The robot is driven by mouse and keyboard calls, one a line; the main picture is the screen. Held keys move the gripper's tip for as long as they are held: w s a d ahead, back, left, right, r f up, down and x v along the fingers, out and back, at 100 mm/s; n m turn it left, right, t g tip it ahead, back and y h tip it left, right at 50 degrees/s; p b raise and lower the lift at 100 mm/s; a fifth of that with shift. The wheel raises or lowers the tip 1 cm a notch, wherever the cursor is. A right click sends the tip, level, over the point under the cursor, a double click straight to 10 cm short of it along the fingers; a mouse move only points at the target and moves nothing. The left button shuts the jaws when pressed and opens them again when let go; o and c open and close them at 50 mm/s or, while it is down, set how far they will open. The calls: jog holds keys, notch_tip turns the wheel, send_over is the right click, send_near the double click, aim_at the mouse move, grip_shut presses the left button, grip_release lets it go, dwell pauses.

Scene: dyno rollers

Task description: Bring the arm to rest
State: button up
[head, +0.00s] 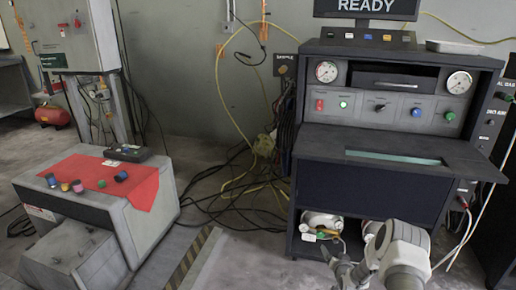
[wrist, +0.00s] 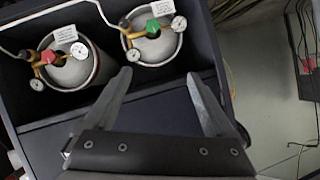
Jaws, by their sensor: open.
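My gripper (wrist: 161,82) is open and empty in the wrist view. Its two fingers are spread apart in front of a dark cabinet (wrist: 110,110) that holds two gas cylinders. One cylinder (wrist: 75,68) is at the left and the other (wrist: 155,48) is near the middle, beyond the fingertips. Each has a brass valve, gauges and a white tag. In the head view, my arm (head: 402,250) is low at the bottom right, in front of the console's lower shelf. The gripper there is partly cut off by the bottom edge.
The dark console (head: 370,185) has gauges, buttons, a protruding ledge and a screen (head: 367,8) reading READY. Loose cables (head: 235,190) lie on the floor left of it. A grey bench (head: 150,222) with a red cloth (head: 90,172) and several small coloured objects stands at the left.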

jog(key=w+a+r+n+g, duration=0.1)
jog(key=a+r+n+g, duration=0.15)
jog(key=r, duration=1.85)
jog(key=s+a+r+n+g, duration=0.1)
jog(key=s+a+r, duration=0.1)
jog(key=s+r, duration=0.45)
jog(key=s+a+r, duration=0.3)
jog(key=r, duration=0.7)
jog(key=s+a+r+g, duration=0.1)
jog(key=s+a+r, duration=0.1)
jog(key=s+r, duration=0.45)
jog(key=s+a+r+g, duration=0.1)
jog(key=s+a+r, duration=0.15)
jog(key=s, duration=0.75)
jog(key=s+a+n+g, duration=0.2)
jog(key=s+a, duration=0.1)
jog(key=s, duration=1.6)
notch_tip(320, 180, up, 29)
jog(key=p, duration=2.8)
jog(key=shift+a+p, duration=0.15)
jog(key=shift+p, duration=0.15)
